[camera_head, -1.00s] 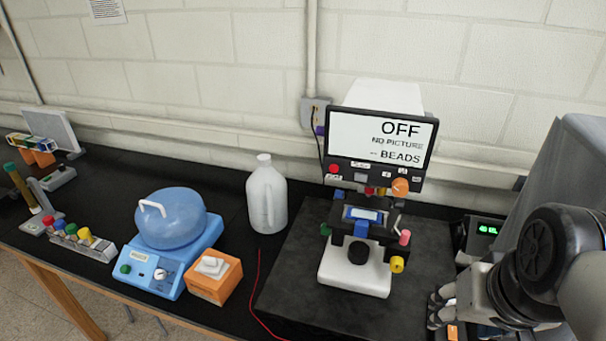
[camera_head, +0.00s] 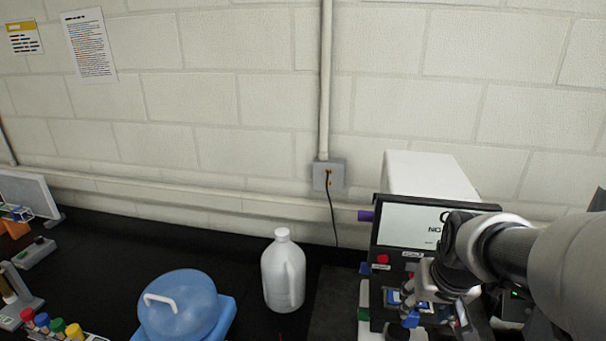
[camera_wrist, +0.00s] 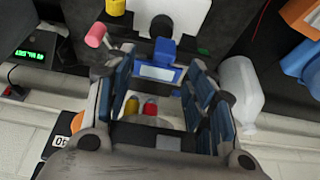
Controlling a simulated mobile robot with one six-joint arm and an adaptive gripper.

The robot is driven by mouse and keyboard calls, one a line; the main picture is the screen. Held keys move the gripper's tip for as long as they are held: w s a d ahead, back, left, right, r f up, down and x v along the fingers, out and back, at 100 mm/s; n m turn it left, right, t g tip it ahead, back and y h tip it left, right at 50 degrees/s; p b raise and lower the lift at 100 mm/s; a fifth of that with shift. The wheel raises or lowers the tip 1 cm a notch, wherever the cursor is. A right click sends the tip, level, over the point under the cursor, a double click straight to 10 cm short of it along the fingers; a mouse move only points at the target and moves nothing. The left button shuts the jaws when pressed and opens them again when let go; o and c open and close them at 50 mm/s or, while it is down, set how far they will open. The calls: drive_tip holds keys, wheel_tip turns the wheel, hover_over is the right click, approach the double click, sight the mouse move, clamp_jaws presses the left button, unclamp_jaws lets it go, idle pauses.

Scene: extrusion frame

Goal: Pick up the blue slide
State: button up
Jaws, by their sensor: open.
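The blue slide (camera_wrist: 158,72), a blue-edged plate with a pale window, lies on the microscope stage. In the wrist view it shows between and just beyond the fingers of my gripper (camera_wrist: 160,92), which are apart with nothing between them that I can see held. In the head view my gripper (camera_head: 432,285) is over the microscope stage, and the slide (camera_head: 398,297) shows in part beside it. The microscope (camera_head: 397,331) is mostly hidden by my arm and the picture's bottom edge.
The microscope's screen (camera_head: 405,225) stands close behind my gripper. A white jug (camera_head: 283,275) and a blue-lidded device (camera_head: 180,305) stand to the left. A pink knob (camera_wrist: 96,36) and a yellow knob (camera_wrist: 115,7) stick out near the slide. A green-lit display (camera_wrist: 33,56) is beside the microscope.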

sight(413, 316)
drive_tip(key=x, duration=0.6)
drive_tip(key=b+x, duration=0.1)
drive_tip(key=x, duration=0.1)
drive_tip(key=shift+w+a+f, duration=0.1)
drive_tip(key=shift+w+a, duration=0.05)
drive_tip(key=shift+a, duration=0.2)
drive_tip(key=shift+c, duration=0.4)
drive_tip(key=c, duration=1)
